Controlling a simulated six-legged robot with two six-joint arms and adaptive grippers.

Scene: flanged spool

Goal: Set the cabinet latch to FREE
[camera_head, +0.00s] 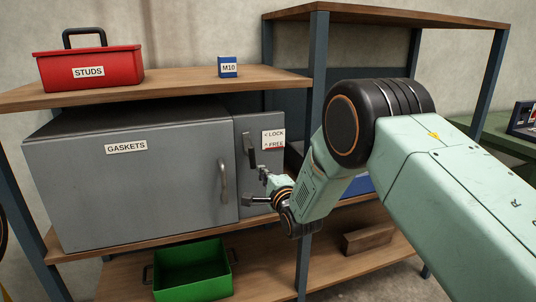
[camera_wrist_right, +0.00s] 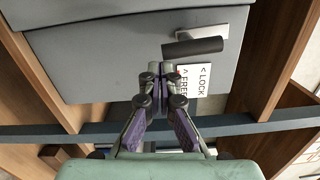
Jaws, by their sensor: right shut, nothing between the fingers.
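The grey cabinet (camera_head: 130,185), labelled GASKETS, stands on a shelf with its door closed. The latch (camera_head: 248,150) is a dark bar on the narrow panel right of the door. It stands roughly upright in the head view, and shows above the fingers in the wrist view (camera_wrist_right: 193,47). A white label (camera_head: 273,139) beside it reads LOCK with a left arrow and FREE with an up arrow. My right gripper (camera_head: 256,187) is shut and empty, below the latch in the head view. In the wrist view its fingertips (camera_wrist_right: 161,73) are apart from the bar. My left gripper is out of view.
A curved door handle (camera_head: 224,180) is left of my right gripper. A red STUDS toolbox (camera_head: 90,68) and a blue M10 box (camera_head: 228,67) stand on the upper shelf. A green bin (camera_head: 192,272) is below. A dark blue upright (camera_head: 314,100) stands right of the cabinet.

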